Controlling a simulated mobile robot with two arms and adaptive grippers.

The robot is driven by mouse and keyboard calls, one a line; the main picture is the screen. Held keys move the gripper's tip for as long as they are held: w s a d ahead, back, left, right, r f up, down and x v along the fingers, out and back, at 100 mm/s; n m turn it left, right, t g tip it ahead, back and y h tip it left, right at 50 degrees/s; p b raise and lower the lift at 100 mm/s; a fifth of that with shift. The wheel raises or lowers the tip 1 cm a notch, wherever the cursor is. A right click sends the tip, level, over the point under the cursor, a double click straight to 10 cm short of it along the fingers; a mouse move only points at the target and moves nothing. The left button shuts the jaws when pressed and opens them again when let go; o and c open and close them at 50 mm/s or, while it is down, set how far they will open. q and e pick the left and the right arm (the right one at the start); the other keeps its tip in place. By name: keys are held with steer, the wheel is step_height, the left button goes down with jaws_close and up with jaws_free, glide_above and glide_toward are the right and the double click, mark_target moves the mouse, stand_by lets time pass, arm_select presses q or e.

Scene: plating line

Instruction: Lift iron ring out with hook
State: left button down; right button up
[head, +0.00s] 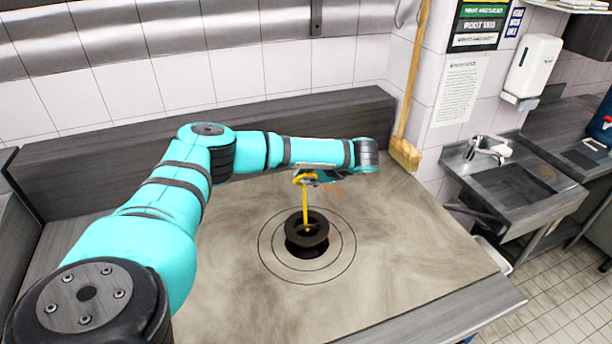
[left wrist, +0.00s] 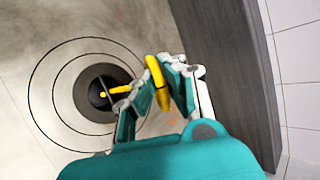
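My left gripper (head: 308,179) is over the stove top, its fingers on either side of the hook's yellow handle; it also shows in the left wrist view (left wrist: 165,92). The yellow hook (head: 305,205) hangs down from it, and its lower end reaches the dark iron ring (head: 293,222). In the left wrist view the hook (left wrist: 158,80) is between the fingers and its far end overlaps the ring (left wrist: 85,97). The ring is at the dark round opening in the middle of the plate's concentric circles. My right gripper is out of view.
The stove top (head: 400,265) is otherwise bare and smudged. A grey backboard (head: 100,160) runs along its back edge. A broom (head: 407,150) leans at the back right corner. A sink (head: 515,190) stands further right, past a gap.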

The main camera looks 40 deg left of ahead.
arm_select(q)
steer(key=shift+w+r, duration=0.1)
steer(key=shift+w+d+b, duration=0.3)
steer(key=shift+w+d, duration=1.5)
steer(key=shift+w, duration=0.05)
steer(key=w+d+b, duration=0.5)
steer(key=w+d, duration=0.2)
steer(key=shift+w, duration=0.25)
stand_by(0.4)
steer(key=shift+r, duration=0.1)
